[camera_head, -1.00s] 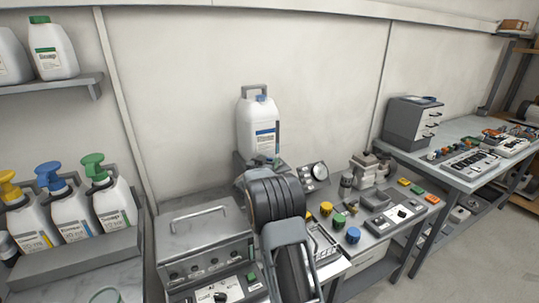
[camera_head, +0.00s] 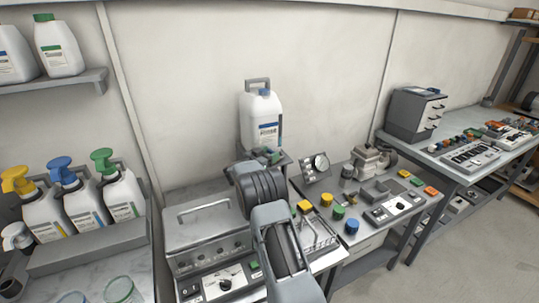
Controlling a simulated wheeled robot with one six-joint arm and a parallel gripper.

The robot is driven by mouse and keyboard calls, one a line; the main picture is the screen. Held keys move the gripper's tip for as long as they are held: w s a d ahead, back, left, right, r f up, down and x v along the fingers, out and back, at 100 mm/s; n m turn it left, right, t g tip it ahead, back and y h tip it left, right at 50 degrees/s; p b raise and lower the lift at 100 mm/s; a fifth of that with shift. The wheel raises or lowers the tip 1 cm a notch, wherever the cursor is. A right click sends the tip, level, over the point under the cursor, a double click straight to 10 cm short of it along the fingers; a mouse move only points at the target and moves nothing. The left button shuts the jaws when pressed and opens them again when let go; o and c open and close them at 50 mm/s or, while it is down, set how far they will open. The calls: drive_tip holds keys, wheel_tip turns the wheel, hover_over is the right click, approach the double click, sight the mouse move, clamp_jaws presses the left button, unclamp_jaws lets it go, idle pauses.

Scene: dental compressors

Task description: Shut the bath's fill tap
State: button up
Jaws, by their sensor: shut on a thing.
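The bath (camera_head: 207,238) is a grey metal box with a handled lid, on the bench left of my arm. A white jug (camera_head: 261,118) with a blue label stands upright on a small raised stand behind it. The fill tap (camera_head: 272,154) appears only as a small bluish-green part at the jug's foot, mostly covered. My gripper (camera_head: 262,158) is at this spot, just beyond my dark ribbed wrist, shut on the tap. My wrist hides most of the fingers and the tap's lever, so its angle cannot be seen.
A control panel (camera_head: 222,283) with a dial sits before the bath. A gauge (camera_head: 320,162), coloured knobs (camera_head: 338,212) and a wire rack (camera_head: 318,232) stand close on the right. Pump bottles (camera_head: 82,205) fill a grey tray at left. Open floor lies at lower right.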

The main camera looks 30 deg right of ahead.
drive_tip(key=shift+r, duration=0.15)
drive_tip(key=o, duration=0.9)
drive_tip(key=shift+s, duration=0.15)
drive_tip(key=shift+a, duration=0.15)
